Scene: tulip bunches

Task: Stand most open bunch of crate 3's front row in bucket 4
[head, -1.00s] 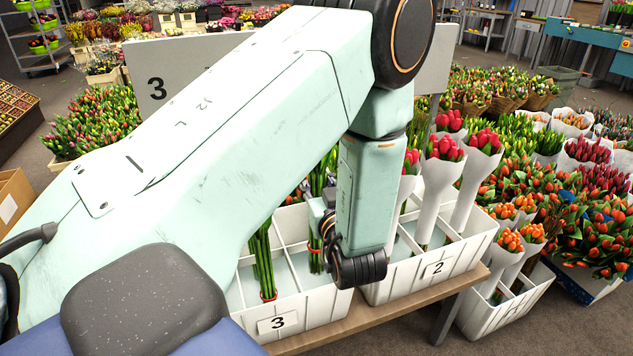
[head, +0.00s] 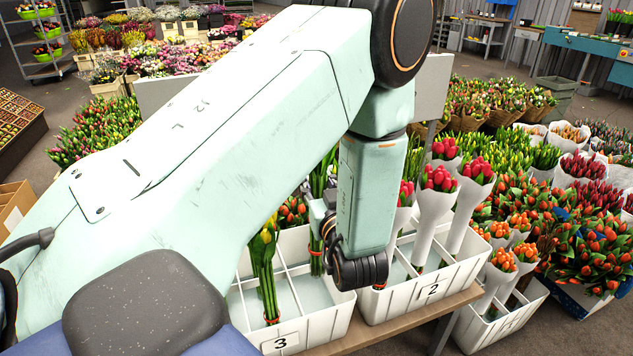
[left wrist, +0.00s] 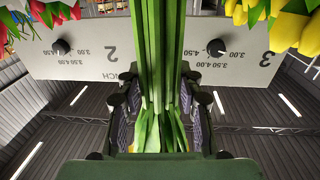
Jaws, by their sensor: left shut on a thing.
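My left gripper (head: 322,228) is shut on a bunch of green tulip stems (head: 316,262) with a red band near their foot. In the left wrist view the stems (left wrist: 160,35) run between the fingers (left wrist: 160,95). The bunch looks upright above or within crate 3 (head: 325,322); my arm hides its blooms. A yellow tulip bunch (head: 264,255) stands in a front cell of crate 3, also banded red. Orange-red blooms (head: 292,212) show behind the crate. I cannot make out bucket 4. My right gripper is not in view.
Crate 2 (head: 450,283), with red tulips in white wraps (head: 433,205), stands right of crate 3 on a wooden bench (head: 405,325). A white crate (head: 505,318) of orange tulips is on the floor at right. A numbered board (left wrist: 90,55) shows in the wrist view.

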